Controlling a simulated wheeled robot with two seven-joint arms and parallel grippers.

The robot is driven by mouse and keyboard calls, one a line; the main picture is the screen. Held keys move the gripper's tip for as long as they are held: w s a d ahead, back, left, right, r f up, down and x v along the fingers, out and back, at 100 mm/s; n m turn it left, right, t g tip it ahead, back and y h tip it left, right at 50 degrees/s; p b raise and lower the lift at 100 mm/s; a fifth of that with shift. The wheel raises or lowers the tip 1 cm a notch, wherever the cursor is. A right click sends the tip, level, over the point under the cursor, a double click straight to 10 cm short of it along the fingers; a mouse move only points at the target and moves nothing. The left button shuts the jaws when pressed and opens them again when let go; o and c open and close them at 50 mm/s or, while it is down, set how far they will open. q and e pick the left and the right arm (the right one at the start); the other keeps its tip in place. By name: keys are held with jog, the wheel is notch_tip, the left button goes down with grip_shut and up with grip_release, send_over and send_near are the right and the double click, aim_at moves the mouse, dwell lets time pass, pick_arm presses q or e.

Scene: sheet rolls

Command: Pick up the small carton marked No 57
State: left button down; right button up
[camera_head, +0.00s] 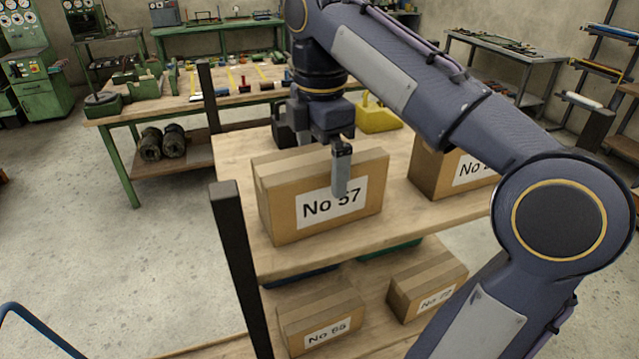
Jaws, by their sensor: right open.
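The carton marked No 57 (279,207) is a brown box with a white label on its front face. It stands upright on the upper wooden shelf (287,263). My right gripper (340,178) reaches down from above, and one grey finger shows in front of the carton's front face, covering part of the label. The other finger is hidden, and I cannot tell whether the visible finger touches the carton. The right gripper is open. My left gripper is not in view.
Another carton (428,170) stands right of No 57, partly behind my right arm. Two cartons (318,312) (412,287) sit on the lower shelf. A dark post (234,262) rises at the shelf's left corner. A yellow object (378,117) lies behind No 57.

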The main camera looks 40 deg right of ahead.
jog(key=f, duration=0.3)
jog(key=shift+w+d+f+p, duration=0.25)
jog(key=shift+w+f+p, duration=0.05)
jog(key=shift+f+p, duration=0.1)
jog(key=shift+f, duration=0.55)
jog(key=c, duration=1.9)
